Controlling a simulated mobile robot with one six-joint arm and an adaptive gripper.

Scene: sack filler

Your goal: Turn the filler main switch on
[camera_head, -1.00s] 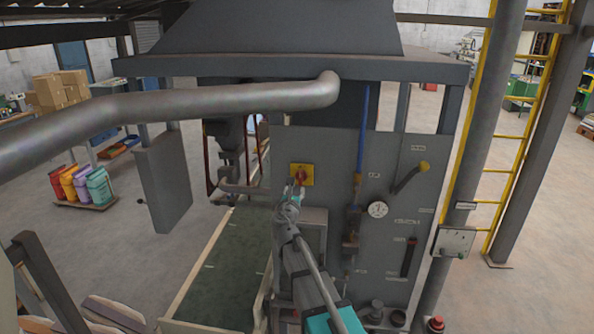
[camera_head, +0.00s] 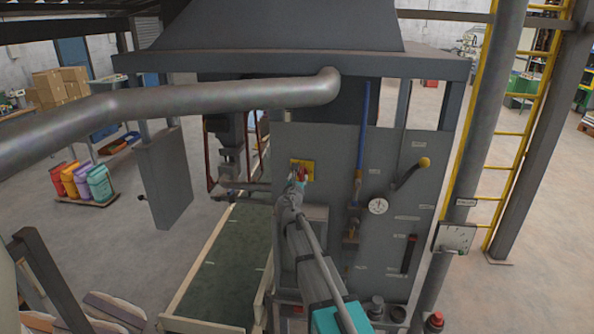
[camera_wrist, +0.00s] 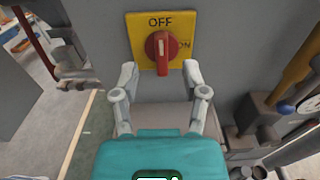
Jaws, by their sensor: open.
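The main switch is a red rotary knob (camera_wrist: 161,50) on a yellow plate (camera_wrist: 183,25). The plate reads OFF at the top and ON at the right; the knob's grip stands upright, in line with OFF. My gripper (camera_wrist: 161,72) is open in the wrist view, its two fingertips apart just below and to either side of the knob. I cannot tell whether they touch it. In the head view my gripper (camera_head: 299,181) is in front of the yellow plate (camera_head: 308,168) and hides part of the plate and knob.
The grey panel also carries a round gauge (camera_head: 378,206), a yellow-tipped lever (camera_head: 408,173) and a blue vertical pipe (camera_head: 362,130) right of the switch. A large grey pipe (camera_head: 200,97) crosses above. A green-bedded conveyor (camera_head: 225,260) lies lower left.

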